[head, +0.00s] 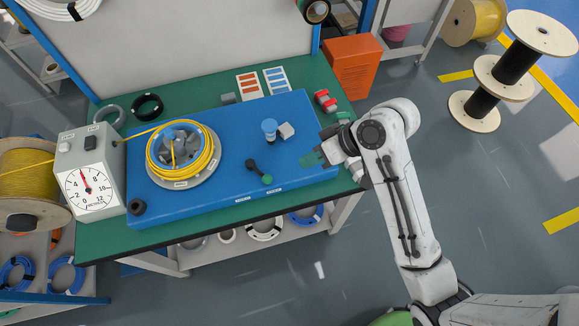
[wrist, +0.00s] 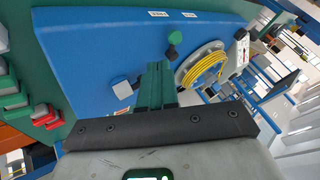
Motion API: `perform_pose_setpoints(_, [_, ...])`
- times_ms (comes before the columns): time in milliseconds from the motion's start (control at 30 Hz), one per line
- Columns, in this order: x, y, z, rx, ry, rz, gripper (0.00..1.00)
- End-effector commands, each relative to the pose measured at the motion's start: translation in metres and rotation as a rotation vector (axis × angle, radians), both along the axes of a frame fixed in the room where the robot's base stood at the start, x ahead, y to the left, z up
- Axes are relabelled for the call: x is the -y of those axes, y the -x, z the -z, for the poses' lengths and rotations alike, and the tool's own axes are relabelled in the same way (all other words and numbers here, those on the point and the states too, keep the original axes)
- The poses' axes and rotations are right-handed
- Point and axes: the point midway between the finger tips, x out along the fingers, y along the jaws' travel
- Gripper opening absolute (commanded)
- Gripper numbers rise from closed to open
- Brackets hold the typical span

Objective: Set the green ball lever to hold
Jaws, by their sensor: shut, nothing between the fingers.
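The green ball lever (head: 267,179) sits near the front edge of the blue plate, right of its middle. Its short black arm runs from a black hub at the back left to the green ball at the front right. In the wrist view the green ball (wrist: 175,37) shows beyond my fingertips.
A blue knob (head: 269,125) and a pale block (head: 287,131) stand behind the lever. A yellow cable coil (head: 211,160) lies on a reel to its left, beside a dial box (head: 88,185). Red and green items (head: 325,100) stand at the bench's back right.

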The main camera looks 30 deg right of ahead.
Motion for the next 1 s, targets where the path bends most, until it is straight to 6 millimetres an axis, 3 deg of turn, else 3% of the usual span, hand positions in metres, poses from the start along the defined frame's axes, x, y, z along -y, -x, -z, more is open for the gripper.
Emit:
perform_pose_setpoints(167, [-0.005, -0.004, 0.008, -0.002, 0.0, -0.001, 0.0])
perform_pose_setpoints(700, [-0.045, -0.038, 0.07, -0.002, 0.0, -0.001, 0.0])
perform_pose_setpoints(1000, [-0.049, -0.042, 0.077, 0.0, 0.002, 0.001, 0.0])
